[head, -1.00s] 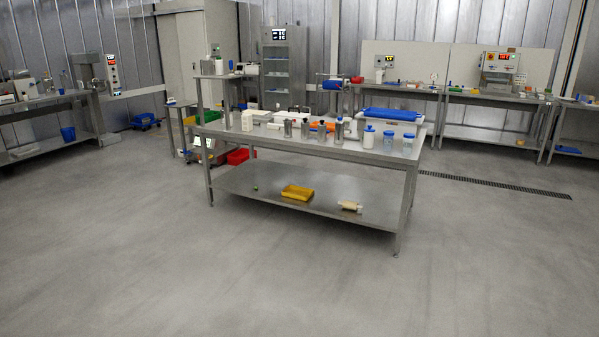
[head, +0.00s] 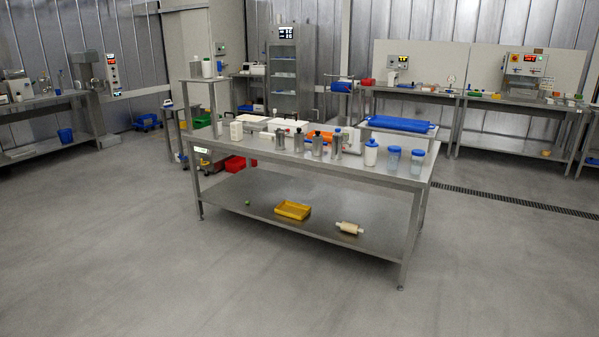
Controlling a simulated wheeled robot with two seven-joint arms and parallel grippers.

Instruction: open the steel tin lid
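Several small steel containers stand in a row on the steel table (head: 330,172) in the middle of the room. One steel container (head: 299,140) is near the row's left part, another (head: 317,146) is beside it, and a taller one (head: 337,146) stands at the right. I cannot tell at this distance which is the steel tin or how its lid sits. Neither of my grippers is in view.
A white bottle with a blue cap (head: 371,153) and blue-lidded jars (head: 393,160) stand at the table's right end. The lower shelf holds a yellow tray (head: 293,210) and a pale roller (head: 349,228). The floor (head: 150,270) in front is clear.

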